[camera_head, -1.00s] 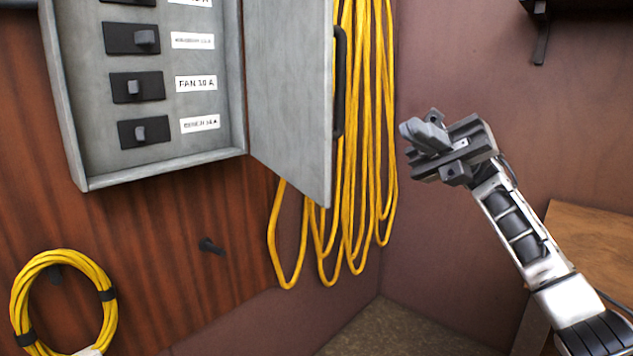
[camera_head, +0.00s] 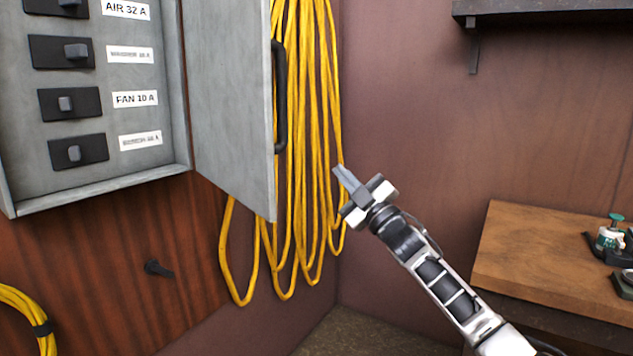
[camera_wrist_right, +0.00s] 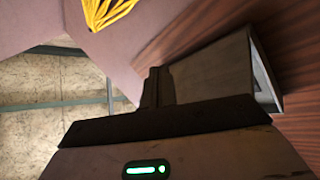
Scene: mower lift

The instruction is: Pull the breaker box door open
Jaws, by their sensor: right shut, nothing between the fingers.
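The grey breaker box (camera_head: 95,190) hangs on the wood wall at the left in the head view, with several black switches inside. Its door (camera_head: 232,100) stands open, swung out to the right. A dark handle (camera_head: 280,97) is on the door's outer face near its free edge. My right gripper (camera_head: 344,178) is shut and empty, to the right of and below the handle, apart from the door. The right wrist view shows the gripper's dark body and a grey box shape (camera_wrist_right: 215,70) behind it. My left gripper is not in view.
Yellow cable loops (camera_head: 310,150) hang behind the door. A coiled yellow cable (camera_head: 25,315) and a dark peg (camera_head: 157,268) are on the wall at lower left. A wooden bench (camera_head: 540,265) stands at right, a dark shelf (camera_head: 540,12) above it.

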